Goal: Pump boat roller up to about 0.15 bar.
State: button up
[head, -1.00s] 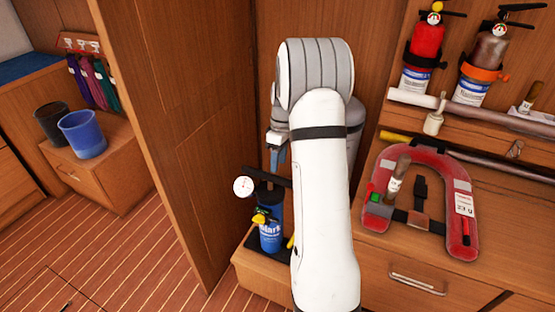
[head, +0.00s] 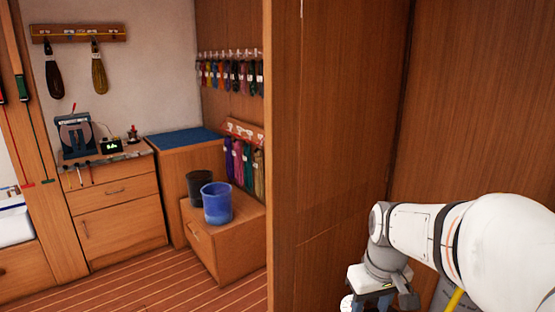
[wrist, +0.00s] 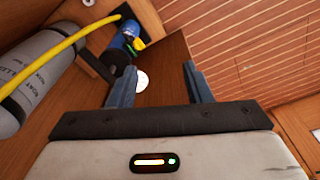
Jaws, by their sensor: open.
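My gripper (wrist: 158,66) is open and empty, its two blue-grey fingers pointing over the pump area in the wrist view. It also shows at the bottom of the head view (head: 372,301). The blue pump (wrist: 122,42), with yellow-green fittings, stands beyond the left finger. Its round white gauge (wrist: 142,80) lies between the fingers in the picture; its reading is too small to tell. A grey cylinder with dark lettering (wrist: 35,75), apparently the boat roller, is at the left. The yellow hose (wrist: 60,48) passes across it. The head view shows only a sliver of the gauge (head: 347,303).
A wooden partition (head: 340,150) stands left of my arm. Beyond it are a blue bucket (head: 217,204), a black bucket (head: 199,187), hanging coiled lines (head: 230,76) and a drawer cabinet (head: 115,215). The striped floor (head: 160,290) between them is clear.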

jog(key=s+a+m+t, duration=0.1)
jog(key=s+a+m, duration=0.1)
jog(key=s, duration=0.7)
jog(key=shift+s+a, duration=0.3)
jog(key=shift+a, duration=0.4)
